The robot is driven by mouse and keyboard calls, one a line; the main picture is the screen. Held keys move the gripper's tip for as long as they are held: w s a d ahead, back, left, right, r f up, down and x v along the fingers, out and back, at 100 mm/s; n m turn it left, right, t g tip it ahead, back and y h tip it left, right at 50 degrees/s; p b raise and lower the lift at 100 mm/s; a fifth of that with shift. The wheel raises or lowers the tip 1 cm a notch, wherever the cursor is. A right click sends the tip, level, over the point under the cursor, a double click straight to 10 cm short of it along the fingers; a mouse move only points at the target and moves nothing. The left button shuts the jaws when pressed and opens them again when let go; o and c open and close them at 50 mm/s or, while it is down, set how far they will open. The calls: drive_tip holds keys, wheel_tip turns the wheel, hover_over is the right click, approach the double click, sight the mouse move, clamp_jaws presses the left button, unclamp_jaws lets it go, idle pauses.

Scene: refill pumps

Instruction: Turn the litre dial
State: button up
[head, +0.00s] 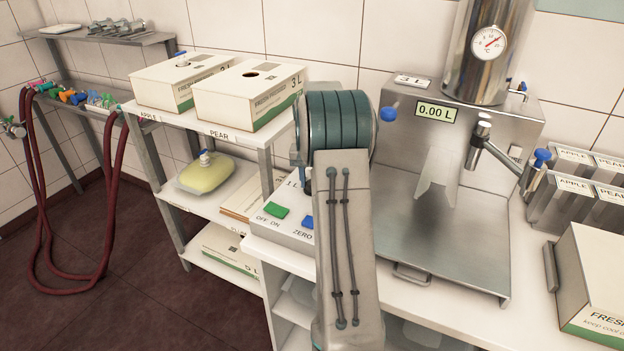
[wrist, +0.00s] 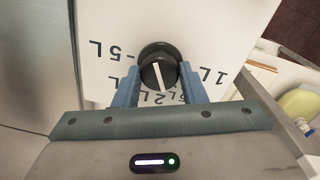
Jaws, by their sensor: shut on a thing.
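The litre dial (wrist: 159,71) is a round black knob with a white pointer line on a white panel in the wrist view. Upside-down litre labels surround it: 5 L at left, 1 L at right, 2 L just below. The pointer slants down towards the 2 L label. My gripper (wrist: 159,83) is shut on the dial, one blue finger at each side. In the head view my arm hides the dial and most of the gripper. The control box (head: 264,228) shows a 1 L label, a green button (head: 277,210) and a blue button (head: 307,221).
The steel filling machine (head: 440,215) stands to the right; its display (head: 436,112) reads 0.00 L. At left, a shelf (head: 190,118) holds white boxes (head: 250,95) and a yellow pouch (head: 206,173). Another box (head: 592,285) sits at the right edge of the counter.

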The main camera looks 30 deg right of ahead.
drive_tip(key=n, duration=0.6)
drive_tip(key=shift+s+n, duration=0.1)
drive_tip(key=shift+n, duration=0.2)
drive_tip(key=n, duration=0.5)
drive_tip(key=shift+n+p, duration=0.35)
drive_tip(key=shift+n, duration=0.05)
drive_tip(key=o, duration=0.9)
drive_tip(key=shift+s, duration=0.1)
drive_tip(key=shift+o, duration=0.4)
drive_tip(key=shift+r, duration=0.15)
wheel_tip(320, 180, up, 14)
drive_tip(key=shift+a+f+b, duration=0.2)
drive_tip(key=shift+a+b, duration=0.05)
drive_tip(key=shift+b, duration=0.05)
